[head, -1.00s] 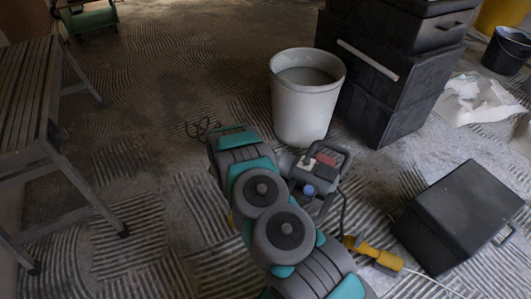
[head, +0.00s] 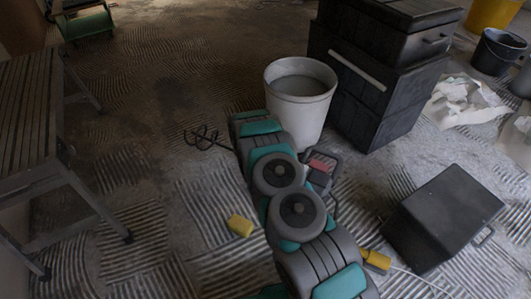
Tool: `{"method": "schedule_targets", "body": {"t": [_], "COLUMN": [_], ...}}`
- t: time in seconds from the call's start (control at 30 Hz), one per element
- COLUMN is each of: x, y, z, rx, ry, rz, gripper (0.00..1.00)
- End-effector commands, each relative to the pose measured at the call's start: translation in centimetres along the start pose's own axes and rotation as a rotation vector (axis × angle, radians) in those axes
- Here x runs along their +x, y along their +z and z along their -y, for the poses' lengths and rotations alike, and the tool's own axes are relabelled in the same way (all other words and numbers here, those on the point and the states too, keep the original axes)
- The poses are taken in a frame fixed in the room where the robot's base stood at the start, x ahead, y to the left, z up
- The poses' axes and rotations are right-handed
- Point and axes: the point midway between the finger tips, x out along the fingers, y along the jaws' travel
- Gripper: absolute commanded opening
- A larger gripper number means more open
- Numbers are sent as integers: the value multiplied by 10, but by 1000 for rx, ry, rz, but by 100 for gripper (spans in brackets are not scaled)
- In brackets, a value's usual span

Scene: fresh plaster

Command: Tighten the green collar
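A grey mixing machine (head: 320,170) with a red patch lies on the floor beside the white bucket, partly behind my arm. A dark wire paddle (head: 204,138) shows on the other side of my arm. The stretch between machine and paddle is hidden behind my arm, and I cannot make out a green collar. The teal bands in the middle belong to my own arm. My gripper is not visible; the far end of my arm hides it or whatever lies beneath.
A white bucket (head: 299,105) of grey liquid stands just beyond my arm. Stacked black toolboxes (head: 370,95) and a black case (head: 443,218) are on the right. A trestle bench (head: 30,125) stands left. Yellow pieces (head: 240,226) (head: 376,261) lie on the floor, one with a white cable.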

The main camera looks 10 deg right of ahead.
Motion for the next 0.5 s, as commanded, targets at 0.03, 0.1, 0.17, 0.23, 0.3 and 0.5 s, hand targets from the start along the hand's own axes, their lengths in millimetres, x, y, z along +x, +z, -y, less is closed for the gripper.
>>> {"method": "schedule_targets", "body": {"t": [0.03,0.1,0.17,0.23,0.3,0.5], "x": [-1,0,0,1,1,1], "y": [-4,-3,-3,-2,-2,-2], "z": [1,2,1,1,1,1], "rx": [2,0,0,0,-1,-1], "ry": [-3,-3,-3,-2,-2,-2], "rz": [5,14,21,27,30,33], "gripper": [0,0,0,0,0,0]}}
